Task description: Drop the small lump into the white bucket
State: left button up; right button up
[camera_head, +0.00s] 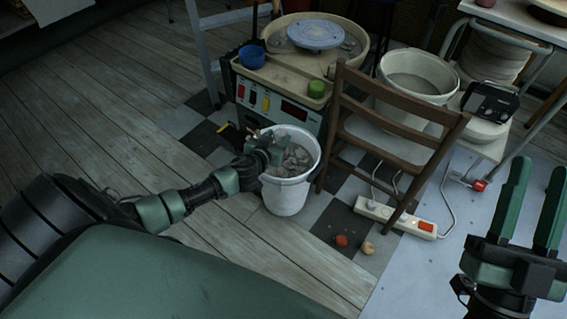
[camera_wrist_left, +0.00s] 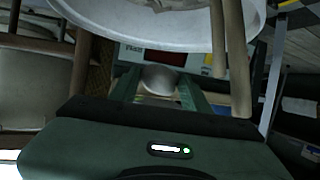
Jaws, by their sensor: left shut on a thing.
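The white bucket (camera_head: 286,198) stands on the checkered floor and holds several grey lumps and stick-like pieces. My left gripper (camera_head: 262,148) is at the bucket's left rim, over its back-left opening. In the left wrist view, the left gripper's green fingers (camera_wrist_left: 160,88) are shut on a small pale grey lump (camera_wrist_left: 160,78). The lump is hard to make out in the head view. The bucket's white rim (camera_wrist_left: 130,38) also shows at the top of the left wrist view, close to the fingers. My right gripper (camera_head: 524,212) is open and empty at the far right.
A wooden chair (camera_head: 397,143) stands right of the bucket. A power strip (camera_head: 395,217), a red piece (camera_head: 341,240) and a tan piece (camera_head: 367,247) lie on the floor.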

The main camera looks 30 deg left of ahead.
jog(key=shift+s+r, duration=0.25)
pick_arm(q)
jog(key=o, duration=1.5)
jog(key=shift+s, duration=0.2)
jog(key=p+v, duration=0.2)
jog(key=v, duration=0.5)
jog(key=shift+s, duration=0.2)
pick_arm(e)
jog(key=w+f+g+h, duration=0.2)
jog(key=w+f+g, duration=0.2)
jog(key=f, duration=0.5)
jog(key=shift+w+f+g, duration=0.3)
jog(key=shift+f+g, duration=0.1)
jog(key=shift+g, duration=0.7)
